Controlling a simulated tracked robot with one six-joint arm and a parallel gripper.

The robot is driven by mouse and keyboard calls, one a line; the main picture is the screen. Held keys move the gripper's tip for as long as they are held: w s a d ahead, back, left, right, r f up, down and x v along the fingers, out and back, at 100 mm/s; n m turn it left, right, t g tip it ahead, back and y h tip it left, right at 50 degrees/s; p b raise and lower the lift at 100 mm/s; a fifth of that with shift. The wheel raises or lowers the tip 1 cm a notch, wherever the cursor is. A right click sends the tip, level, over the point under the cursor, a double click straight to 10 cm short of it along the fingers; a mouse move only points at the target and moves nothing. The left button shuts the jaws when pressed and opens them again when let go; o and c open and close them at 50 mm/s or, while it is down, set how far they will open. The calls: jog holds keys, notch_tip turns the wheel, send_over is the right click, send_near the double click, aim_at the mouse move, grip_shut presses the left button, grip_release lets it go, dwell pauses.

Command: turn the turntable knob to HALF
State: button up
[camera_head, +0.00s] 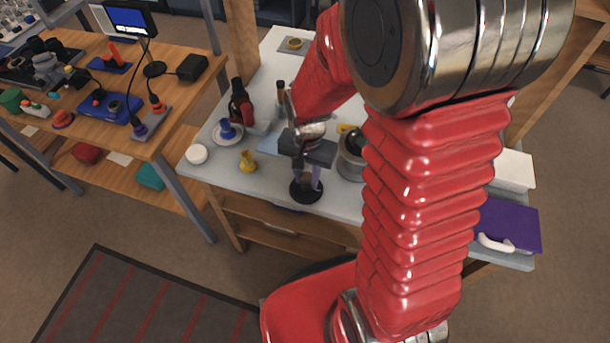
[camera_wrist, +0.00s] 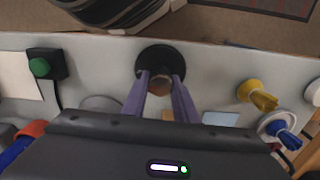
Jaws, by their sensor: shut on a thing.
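My gripper (camera_wrist: 161,88) reaches down over the front of the pale workbench. Its two purple fingers are shut on a small brownish knob (camera_wrist: 162,85) at the middle of a round black base. This black base (camera_wrist: 150,57) lies flat near the bench's front edge and also shows under my gripper (camera_head: 308,180) in the head view (camera_head: 305,195). The fingers hide the knob's sides. No HALF mark or pointer can be made out, so I cannot tell the knob's setting.
A yellow piece (camera_head: 248,163), a white round lid (camera_head: 197,154) and a blue piece (camera_head: 228,131) on a white dish stand to the left. A metal pot (camera_head: 349,168) is close on the right. A green button (camera_wrist: 39,67) shows in the wrist view. My arm hides much of the bench.

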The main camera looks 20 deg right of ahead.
aim_at(306, 175)
jog(key=shift+a+m, duration=0.1)
jog(key=shift+m, duration=0.9)
jog(key=o, duration=1.1)
jog(key=shift+c, duration=0.2)
notch_tip(306, 175, up, 14)
jog(key=shift+f, duration=0.15)
